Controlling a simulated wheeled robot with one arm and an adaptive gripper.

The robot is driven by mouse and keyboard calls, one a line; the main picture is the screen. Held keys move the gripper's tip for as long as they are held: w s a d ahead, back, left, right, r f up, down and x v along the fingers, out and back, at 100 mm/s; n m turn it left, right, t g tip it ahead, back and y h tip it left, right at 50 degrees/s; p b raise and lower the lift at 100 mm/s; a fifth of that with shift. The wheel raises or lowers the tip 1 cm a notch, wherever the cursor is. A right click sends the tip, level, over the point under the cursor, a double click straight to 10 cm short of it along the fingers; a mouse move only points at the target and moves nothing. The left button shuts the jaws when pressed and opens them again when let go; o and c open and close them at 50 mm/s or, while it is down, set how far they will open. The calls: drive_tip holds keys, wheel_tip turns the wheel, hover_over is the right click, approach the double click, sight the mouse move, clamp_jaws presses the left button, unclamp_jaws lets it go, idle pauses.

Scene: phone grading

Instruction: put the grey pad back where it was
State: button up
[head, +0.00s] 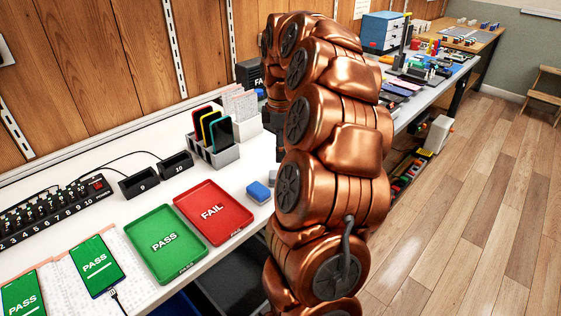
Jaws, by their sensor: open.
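A small grey pad (273,177) lies on the white bench, just behind and right of a blue pad (258,192). The two lie close together, right of the red FAIL tray. My copper arm stands in front of the bench and hides part of this area. Only a dark part of my gripper (280,150) shows at the arm's left edge, above the grey pad. My gripper is open, and its fingertips are mostly hidden. I see nothing held in it.
A red FAIL tray (213,211) and a green PASS tray (166,243) lie empty on the bench. A grey rack (214,153) holds several phones behind them. Black docks (139,184) stand left of it. A phone reading PASS (97,266) lies front left. My arm blocks the middle.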

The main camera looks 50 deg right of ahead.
drive_tip(key=s+a+r+m+g, duration=0.1)
drive_tip(key=s+a, duration=0.2)
drive_tip(key=a, duration=0.8)
drive_tip(key=s+a+m, duration=0.2)
drive_tip(key=s+a, duration=0.2)
drive_tip(key=a, duration=0.7)
drive_tip(key=s+a+f+m+g, duration=0.1)
drive_tip(key=s+a+f+m, duration=0.2)
drive_tip(key=s, duration=0.6)
drive_tip(key=s+a+f+m+g, duration=0.1)
drive_tip(key=s+a+f+m, duration=0.1)
drive_tip(key=s+a, duration=0.5)
drive_tip(key=shift+s+a+f+m, duration=0.35)
drive_tip(key=shift+s+f+m, duration=0.05)
drive_tip(key=shift+s+f, duration=0.5)
wheel_tip(320, 180, up, 18)
drive_tip(key=w+t+p, duration=0.1)
drive_tip(key=p, duration=1.5)
drive_tip(key=shift+f, duration=0.25)
